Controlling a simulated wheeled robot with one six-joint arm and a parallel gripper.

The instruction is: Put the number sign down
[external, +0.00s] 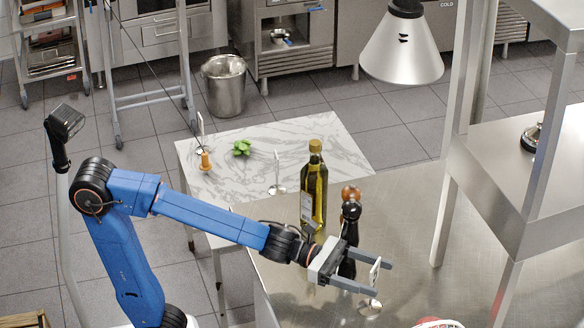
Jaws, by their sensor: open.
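A number sign (375,270), a small white card on a thin stem with a round metal base, stands upright at the front of the steel table. My gripper (382,277) is open, with its two fingers on either side of the card in this view. A gap shows between the card and the fingers. The base shows below the fingers and looks to be resting on the steel; I cannot tell for certain. Two similar signs stand on the marble top, one near its front edge (277,172) and one at its back left (199,127).
An oil bottle (314,190), a dark pepper mill (350,215) and a brown-topped mill (351,193) stand close behind my gripper. A steel shelf (530,180) rises at right. A lamp (402,45) hangs above.

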